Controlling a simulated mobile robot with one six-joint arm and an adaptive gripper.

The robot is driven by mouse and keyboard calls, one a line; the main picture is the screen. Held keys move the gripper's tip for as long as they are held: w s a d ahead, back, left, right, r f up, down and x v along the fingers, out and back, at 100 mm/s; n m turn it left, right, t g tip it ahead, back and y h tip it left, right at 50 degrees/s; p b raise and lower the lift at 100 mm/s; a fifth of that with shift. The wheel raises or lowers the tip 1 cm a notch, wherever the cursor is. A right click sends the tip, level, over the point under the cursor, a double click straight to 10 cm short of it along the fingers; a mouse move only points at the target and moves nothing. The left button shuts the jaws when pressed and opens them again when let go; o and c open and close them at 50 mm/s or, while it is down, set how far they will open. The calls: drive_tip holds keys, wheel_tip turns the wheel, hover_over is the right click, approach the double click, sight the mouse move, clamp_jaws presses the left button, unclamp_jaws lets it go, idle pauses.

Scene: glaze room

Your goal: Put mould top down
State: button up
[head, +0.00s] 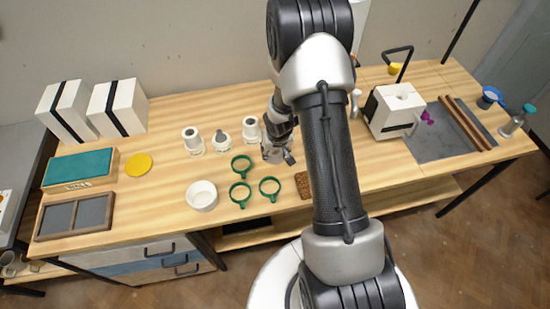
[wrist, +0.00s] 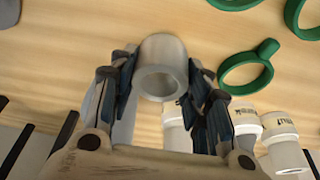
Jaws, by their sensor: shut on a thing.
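My gripper (head: 284,156) is shut on a pale grey hollow cylinder (wrist: 162,55). In the wrist view its round open end faces the camera, with a finger on each side. In the head view the cylinder is partly hidden by my gripper, over the middle of the table; I cannot tell whether it touches the wood. No other part in view is clearly a mould top. Two white blocks with black straps (head: 65,108) (head: 122,106) stand at the back left. A white block with a hole in its top (head: 400,100) stands on the right.
Green rings with handles (head: 240,194) lie just in front of my gripper, beside a white bowl (head: 202,195). White jars (head: 193,142) stand behind, left of my gripper. A brown piece (head: 304,185) lies close to my arm. Bare wood shows between the yellow disc (head: 138,165) and the bowl.

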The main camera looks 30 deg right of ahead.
drive_tip(key=shift+f+b, duration=0.4)
drive_tip(key=shift+f, duration=0.5)
drive_tip(key=shift+f, duration=0.15)
drive_tip(key=o, duration=1.1)
